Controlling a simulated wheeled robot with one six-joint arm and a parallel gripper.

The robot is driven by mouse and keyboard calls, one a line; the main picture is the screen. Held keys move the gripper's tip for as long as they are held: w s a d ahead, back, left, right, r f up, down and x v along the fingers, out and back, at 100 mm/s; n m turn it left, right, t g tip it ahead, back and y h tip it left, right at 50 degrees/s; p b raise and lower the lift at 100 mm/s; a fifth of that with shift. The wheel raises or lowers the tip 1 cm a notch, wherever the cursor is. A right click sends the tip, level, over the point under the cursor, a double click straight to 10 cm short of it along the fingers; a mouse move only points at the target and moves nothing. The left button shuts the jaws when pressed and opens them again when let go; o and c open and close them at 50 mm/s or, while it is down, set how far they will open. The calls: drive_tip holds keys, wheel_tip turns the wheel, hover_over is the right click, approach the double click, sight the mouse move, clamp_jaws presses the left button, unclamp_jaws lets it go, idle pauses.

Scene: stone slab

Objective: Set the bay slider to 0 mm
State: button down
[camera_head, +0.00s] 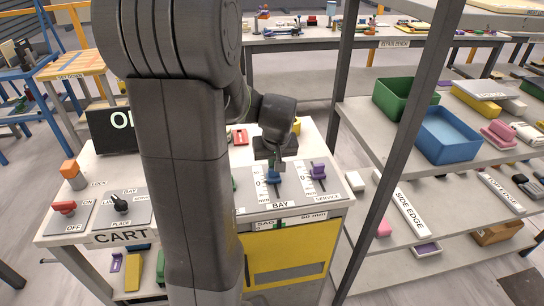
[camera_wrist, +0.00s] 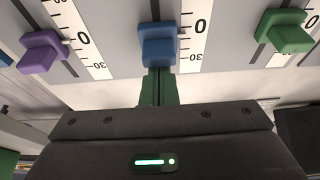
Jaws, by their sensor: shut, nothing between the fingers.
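The bay slider has a blue knob (camera_head: 274,177) on a grey panel above the "BAY" label. In the wrist view the blue knob (camera_wrist: 158,42) stands beside a white scale, near or slightly below the 0 mark toward -30. Perspective keeps me from reading its exact value. My gripper (camera_head: 277,164) is right at the blue knob. In the wrist view its narrow green fingers (camera_wrist: 158,88) are shut and empty, with their tips just below the knob. I cannot tell whether they touch it.
A purple service knob (camera_head: 318,171) stands close on the right. A green knob (camera_wrist: 287,32) is on the other side, mostly hidden by my arm in the head view. A rotary switch (camera_head: 119,204) and a red handle (camera_head: 64,207) are on the left. Shelving stands at right.

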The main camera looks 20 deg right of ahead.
drive_tip(key=shift+s+a, duration=0.2)
drive_tip(key=shift+s, duration=0.65)
drive_tip(key=shift+w, duration=0.1)
